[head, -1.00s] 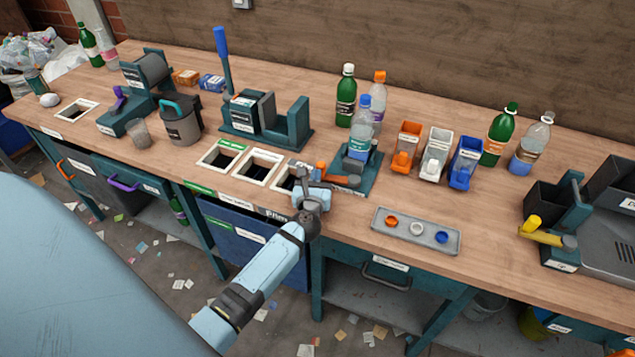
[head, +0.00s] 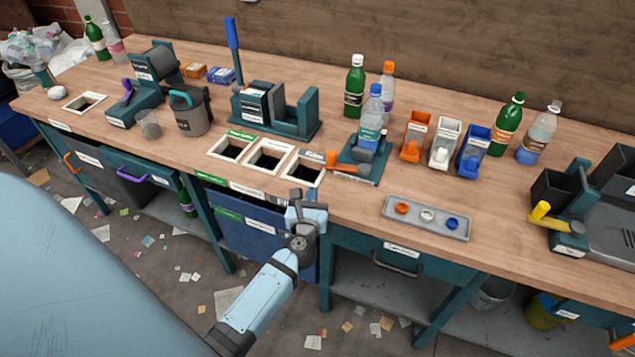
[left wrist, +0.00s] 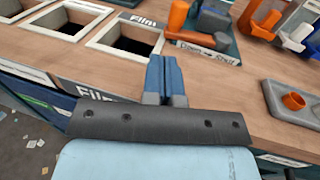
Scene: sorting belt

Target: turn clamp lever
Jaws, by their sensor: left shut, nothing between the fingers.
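The clamp lever (head: 345,168) is an orange bar with an upright orange knob at its left end. It lies across the front of a teal clamp base (head: 377,176) that holds a clear bottle (head: 371,118) with a blue cap. In the left wrist view the lever (left wrist: 190,39) lies behind an "Open - Shut" label, pointing left. My left gripper (head: 304,195) is at the bench's front edge, in front of and left of the lever, apart from it. Its blue fingers (left wrist: 165,78) are together and empty. My right gripper is not in view.
Three framed bin openings (head: 268,156) lie left of the clamp. A grey tray (head: 426,218) with coloured rings is at the right front. Orange, white and blue holders (head: 443,143) stand right of the clamp. Bottles stand behind.

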